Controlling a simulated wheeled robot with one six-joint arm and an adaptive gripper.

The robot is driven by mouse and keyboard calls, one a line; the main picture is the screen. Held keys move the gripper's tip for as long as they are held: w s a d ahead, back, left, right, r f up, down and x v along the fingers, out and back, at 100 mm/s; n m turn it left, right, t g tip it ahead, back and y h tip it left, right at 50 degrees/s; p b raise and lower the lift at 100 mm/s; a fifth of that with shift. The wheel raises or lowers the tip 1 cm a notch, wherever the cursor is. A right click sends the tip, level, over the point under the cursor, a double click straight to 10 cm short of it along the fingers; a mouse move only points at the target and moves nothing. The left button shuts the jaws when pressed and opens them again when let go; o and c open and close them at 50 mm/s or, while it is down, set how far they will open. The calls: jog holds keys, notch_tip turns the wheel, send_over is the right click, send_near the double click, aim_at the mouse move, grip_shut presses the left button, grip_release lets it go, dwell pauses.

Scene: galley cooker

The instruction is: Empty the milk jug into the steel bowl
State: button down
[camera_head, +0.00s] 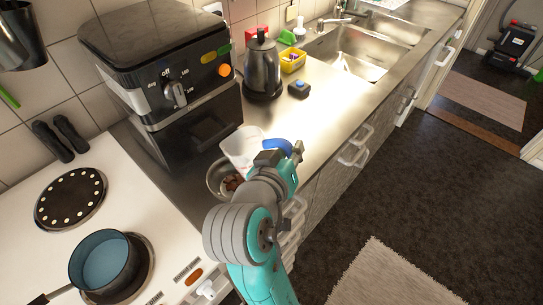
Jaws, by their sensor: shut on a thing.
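The milk jug (241,148) is a pale, translucent vessel with a blue handle (277,146). My gripper (284,153) is shut on the handle, its fingers partly hidden by the wrist. The jug is at the far edge of the steel bowl (213,181) and overlaps its rim in this view. It looks tilted toward the left, but I cannot tell how far or whether anything is flowing. The bowl stands on the steel counter beside the cooker, partly hidden by the jug and my arm. Some brown pieces (232,183) show inside the bowl.
A black air fryer (165,75) stands close behind the bowl. A black kettle (263,68), a yellow basket (292,61) and a small dark block with a blue top (299,88) are further along. A blue-lined pot (104,262) sits on the cooker. Counter right of the jug is clear.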

aim_at(274, 141)
jog(key=shift+a+r+n+h, duration=0.2)
jog(key=shift+r+n+h, duration=0.3)
jog(key=shift+r+n, duration=0.35)
jog(key=shift+w+a+r+n+h, duration=0.1)
jog(key=shift+a+r+n+h, duration=0.5)
jog(key=shift+n, duration=0.25)
jog(key=shift+d, duration=0.1)
jog(key=shift+w+a+f+n+h, duration=0.15)
jog(key=shift+a+n+h, duration=0.25)
jog(key=shift+a+n, duration=0.45)
jog(key=shift+t, duration=0.3)
